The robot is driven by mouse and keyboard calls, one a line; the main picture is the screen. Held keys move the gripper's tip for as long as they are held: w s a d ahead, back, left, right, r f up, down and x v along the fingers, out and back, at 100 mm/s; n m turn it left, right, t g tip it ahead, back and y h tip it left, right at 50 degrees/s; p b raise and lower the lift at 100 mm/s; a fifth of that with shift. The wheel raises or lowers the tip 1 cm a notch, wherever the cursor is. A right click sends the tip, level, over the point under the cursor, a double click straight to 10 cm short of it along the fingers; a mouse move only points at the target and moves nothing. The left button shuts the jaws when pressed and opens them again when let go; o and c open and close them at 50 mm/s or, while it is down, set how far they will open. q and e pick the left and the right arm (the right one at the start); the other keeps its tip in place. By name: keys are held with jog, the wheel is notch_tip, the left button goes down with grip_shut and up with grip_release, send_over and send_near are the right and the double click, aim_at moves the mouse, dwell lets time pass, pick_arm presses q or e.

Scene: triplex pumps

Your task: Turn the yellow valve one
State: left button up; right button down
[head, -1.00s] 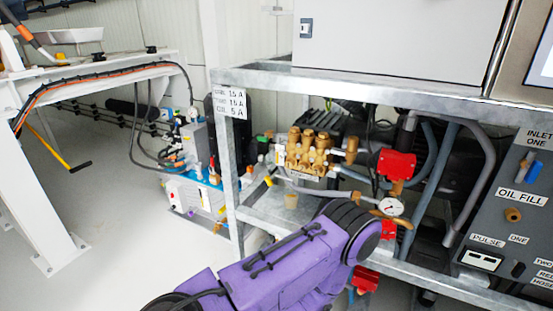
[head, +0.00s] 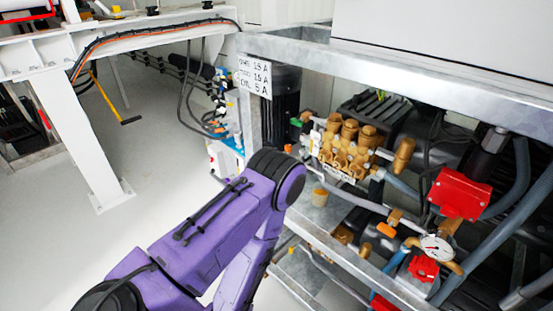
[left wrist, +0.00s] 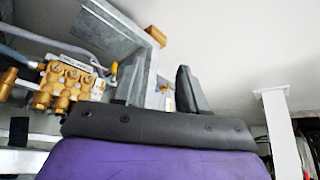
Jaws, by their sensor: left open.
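A small yellow handle (left wrist: 114,68) shows in the left wrist view, just right of the brass pump block (left wrist: 62,85). The brass pump (head: 347,148) sits inside the metal frame in the head view. My purple left arm reaches toward the frame there, but its gripper is hidden. In the left wrist view my left gripper (left wrist: 160,88) has its dark fingers apart, with nothing seen held between them. My right gripper is not in view.
A galvanized frame (head: 290,50) surrounds the pump, with a lower rail in front. A red box (head: 460,193), a pressure gauge (head: 436,247) and hoses lie right of it. A white steel stand (head: 85,140) is at left.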

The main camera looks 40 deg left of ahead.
pick_arm(q)
jog(key=w+a+r+t+h+p, duration=0.15)
jog(key=w+r+t, duration=0.25)
jog(key=w+r, duration=0.45)
jog(key=w+a+r+t+h+p, duration=0.1)
jog(key=w+a+r+t, duration=0.3)
jog(key=w+r, duration=0.45)
jog(key=w+a+r+t+h+p, duration=0.1)
jog(key=w+r+t+h, duration=0.1)
jog(key=w+r+t, duration=0.5)
jog(key=w+r+g, duration=0.1)
jog(key=w, duration=1)
jog(key=shift+w+d+g, duration=0.2)
jog(key=shift+w+g, duration=0.1)
jog(key=shift+g, duration=0.1)
jog(key=shift+c, duration=0.3)
grip_shut()
